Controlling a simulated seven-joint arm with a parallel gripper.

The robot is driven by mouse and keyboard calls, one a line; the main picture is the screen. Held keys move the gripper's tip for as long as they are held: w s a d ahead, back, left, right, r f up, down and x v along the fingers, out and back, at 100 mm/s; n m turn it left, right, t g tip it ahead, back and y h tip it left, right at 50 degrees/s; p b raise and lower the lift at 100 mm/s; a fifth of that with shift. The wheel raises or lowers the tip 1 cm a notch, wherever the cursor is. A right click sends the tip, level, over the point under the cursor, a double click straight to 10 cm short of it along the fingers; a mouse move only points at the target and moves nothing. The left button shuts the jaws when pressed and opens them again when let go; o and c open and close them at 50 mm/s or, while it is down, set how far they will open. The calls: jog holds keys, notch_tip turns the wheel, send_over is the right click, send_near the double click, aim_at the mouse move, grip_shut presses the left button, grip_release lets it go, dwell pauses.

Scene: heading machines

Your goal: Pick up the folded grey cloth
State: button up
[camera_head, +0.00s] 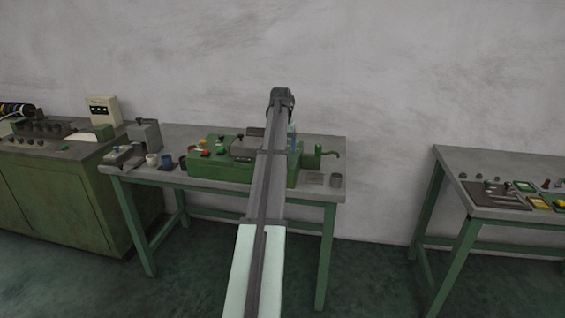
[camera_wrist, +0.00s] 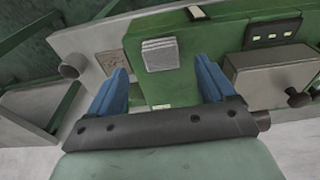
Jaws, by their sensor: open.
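The folded grey cloth (camera_wrist: 160,54) appears in the wrist view as a small, light grey, ridged square. It lies on the green top of the machine (camera_wrist: 171,88), near its edge. My gripper (camera_wrist: 161,68) is open, with its two blue fingers apart on either side of the cloth's lower part in the picture. I see no contact, and the height of the fingers above the cloth is hard to tell. In the head view one blue finger of my gripper (camera_head: 292,138) shows beside my arm over the green machine (camera_head: 215,172). My arm hides the cloth there.
The machine stands on a grey-topped table (camera_head: 140,180). A grey cup (camera_head: 336,181) and a flat square plate (camera_head: 315,179) are at its right end. A green crank (camera_head: 325,152) juts out nearby. Cups and a grey device (camera_head: 144,135) stand left. A wall is behind.

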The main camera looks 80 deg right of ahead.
jog(key=f, duration=0.2)
jog(key=d+f, duration=0.1)
jog(key=f, duration=0.1)
jog(key=shift+f, duration=0.4)
jog(key=shift+c, duration=0.2)
jog(key=c, duration=1.1)
notch_tip(320, 180, up, 10)
